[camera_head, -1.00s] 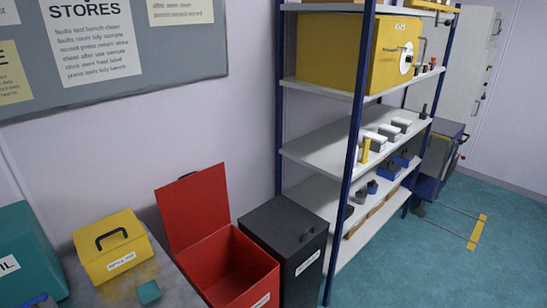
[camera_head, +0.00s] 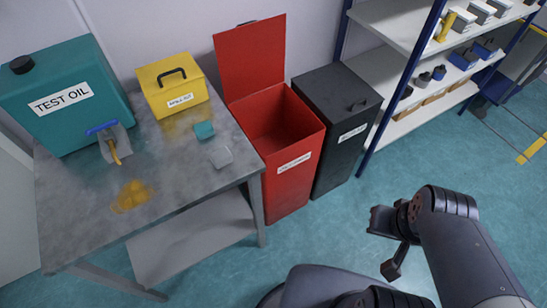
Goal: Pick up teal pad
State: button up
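The teal pad (camera_head: 204,130) is a small square block on the grey metal table, just in front of the yellow box. A similar light grey pad (camera_head: 221,157) lies a little nearer, apart from it. My gripper (camera_head: 382,245) is at the lower right, above the floor and well to the right of the table. Its two fingers are spread apart with nothing visible between them.

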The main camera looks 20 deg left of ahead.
aim_at(204, 129)
jog(key=u, duration=1.65)
